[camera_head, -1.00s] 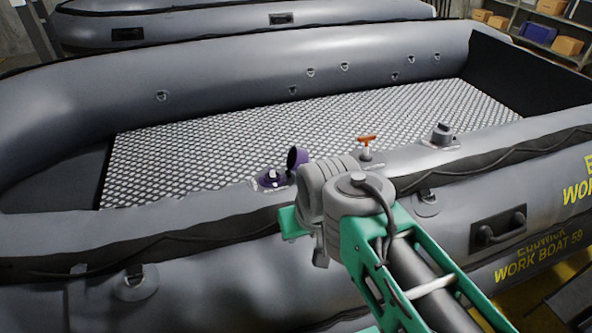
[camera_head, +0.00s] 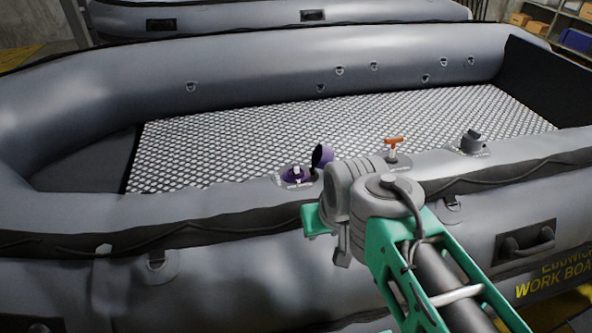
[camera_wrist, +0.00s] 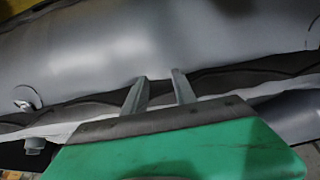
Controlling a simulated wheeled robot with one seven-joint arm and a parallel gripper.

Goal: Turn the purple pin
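The purple valve (camera_head: 297,175) sits on top of the near tube of the grey boat in the head view, with a small pale pin standing in its middle. Its purple cap (camera_head: 322,156) stands open just to the right. My gripper is mostly hidden behind my wrist in the head view, to the right of and nearer than the valve. In the wrist view my gripper (camera_wrist: 161,76) has its two fingers apart with nothing between them. They point at the boat's grey tube and a dark rope along it. The purple valve is not in the wrist view.
An orange T-handle (camera_head: 394,146) and a grey valve (camera_head: 472,141) stand on the same tube farther right. A black carry handle (camera_head: 527,242) is on the tube's outer side. The patterned floor (camera_head: 230,150) inside the boat is clear.

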